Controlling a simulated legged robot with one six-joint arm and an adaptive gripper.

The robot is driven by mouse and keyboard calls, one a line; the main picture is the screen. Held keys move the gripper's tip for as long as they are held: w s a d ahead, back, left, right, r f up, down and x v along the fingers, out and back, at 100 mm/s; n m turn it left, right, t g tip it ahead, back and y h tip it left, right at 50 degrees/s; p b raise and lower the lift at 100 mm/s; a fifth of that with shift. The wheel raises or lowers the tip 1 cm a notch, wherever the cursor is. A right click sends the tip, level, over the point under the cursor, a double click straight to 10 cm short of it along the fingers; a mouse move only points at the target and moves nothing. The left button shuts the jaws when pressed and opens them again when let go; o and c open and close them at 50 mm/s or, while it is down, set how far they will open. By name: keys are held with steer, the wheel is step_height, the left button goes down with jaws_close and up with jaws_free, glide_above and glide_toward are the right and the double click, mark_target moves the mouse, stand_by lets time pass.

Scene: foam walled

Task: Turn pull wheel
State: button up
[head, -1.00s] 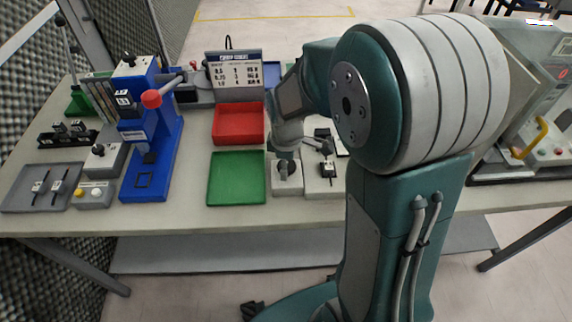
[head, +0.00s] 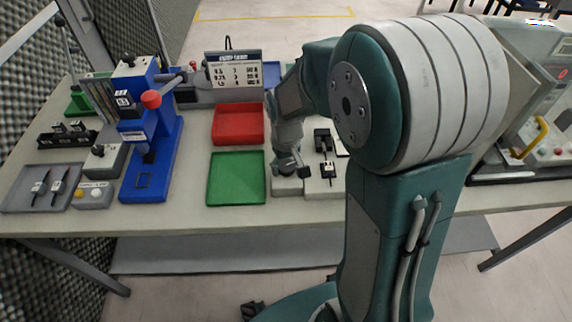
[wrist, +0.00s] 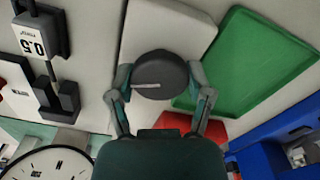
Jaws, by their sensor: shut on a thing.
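The pull wheel (wrist: 162,68) is a dark grey round knob with a light line across its top. It stands on a white block (wrist: 168,28), which also shows in the head view (head: 286,188). My gripper (wrist: 161,84) has one finger on each side of the wheel and is shut on it. In the head view my gripper (head: 289,168) is low over the white block and hides most of the wheel.
A green tray (head: 236,178) lies just left of the block, with a red tray (head: 238,123) behind it. A blue press (head: 150,130) is farther left.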

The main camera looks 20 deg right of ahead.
mark_target(286, 165)
steer(key=shift+f+m, duration=0.1)
steer(key=shift+m, duration=1.1)
steer(key=shift+s+m, duration=0.1)
steer(key=shift+m, duration=0.2)
steer(key=o, duration=1.1)
steer(key=shift+o, duration=0.2)
steer(key=shift+a, duration=0.1)
steer(key=shift+r, duration=0.6)
step_height(286, 165, up, 11)
